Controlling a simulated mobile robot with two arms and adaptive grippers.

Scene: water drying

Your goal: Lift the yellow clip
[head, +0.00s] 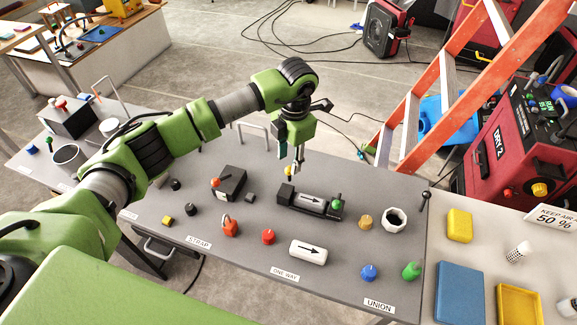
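A small yellow piece (289,172), which looks like the yellow clip, shows at the left end of a black block with a white arrow plate (311,200) on the grey table. My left gripper (291,163) points down just above it, with its fingers apart and nothing visibly held between them. At this size I cannot tell whether a fingertip touches the yellow piece. The fingers partly cover the area around it. My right gripper is not in view.
A black box with an orange knob (229,183) stands left of the arrow block. A green knob (337,201), an amber knob (365,222) and a white ring (394,220) stand to the right. A red knob (268,237) and a white arrow cylinder (308,252) lie nearer. An orange ladder (441,90) rises behind.

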